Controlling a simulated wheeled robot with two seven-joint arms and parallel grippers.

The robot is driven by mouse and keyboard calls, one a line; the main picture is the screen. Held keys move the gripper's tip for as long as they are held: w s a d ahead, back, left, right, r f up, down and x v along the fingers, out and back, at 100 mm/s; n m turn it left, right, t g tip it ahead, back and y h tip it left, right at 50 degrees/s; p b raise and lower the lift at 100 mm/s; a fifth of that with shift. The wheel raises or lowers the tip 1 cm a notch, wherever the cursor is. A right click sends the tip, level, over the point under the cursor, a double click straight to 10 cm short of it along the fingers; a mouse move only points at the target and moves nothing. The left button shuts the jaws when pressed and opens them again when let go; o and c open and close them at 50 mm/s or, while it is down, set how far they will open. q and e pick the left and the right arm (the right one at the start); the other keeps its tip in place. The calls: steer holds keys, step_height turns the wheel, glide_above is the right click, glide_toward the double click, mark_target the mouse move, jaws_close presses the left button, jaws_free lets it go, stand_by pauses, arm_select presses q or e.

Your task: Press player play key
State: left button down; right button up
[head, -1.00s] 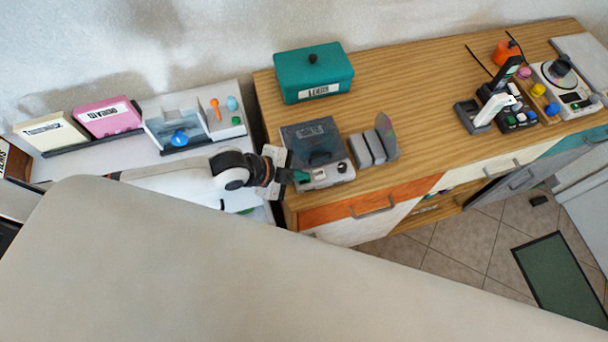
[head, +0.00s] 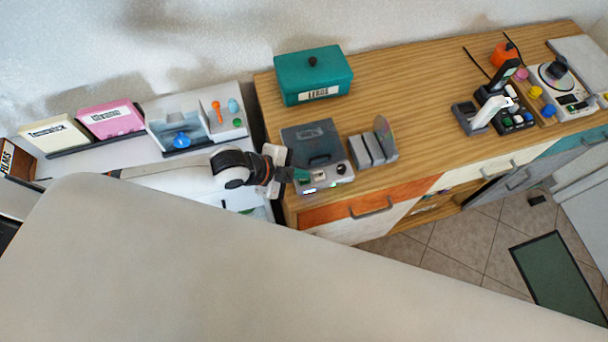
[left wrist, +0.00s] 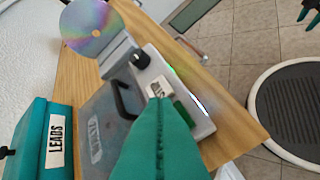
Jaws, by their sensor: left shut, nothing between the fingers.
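The player (head: 313,145) stands at the left end of the wooden cabinet, with a dark grey lid and a light front panel. In the left wrist view its lid (left wrist: 92,112), a black knob (left wrist: 140,60), a pale marked key (left wrist: 158,88) and a green patch (left wrist: 184,112) show. Coloured light shows along its front edge (left wrist: 188,92). My left gripper (head: 301,175) is shut and empty at the panel's left end. Its teal fingertips (left wrist: 158,105) appear at the pale key; contact cannot be told. Dark green tips of my right gripper (left wrist: 309,12) show at the corner.
A teal lidded box (head: 314,78) stands behind the player. Grey holders (head: 372,150) with a disc (head: 385,130) stand to its right. A white shelf unit (head: 100,158) with sleeves lies left. The middle of the wooden top (head: 425,105) is clear.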

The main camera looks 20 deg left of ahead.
arm_select(q)
step_height(320, 180, up, 5)
steer(key=p, duration=0.5)
steer(key=shift+r, duration=0.1)
stand_by(0.3)
stand_by(0.4)
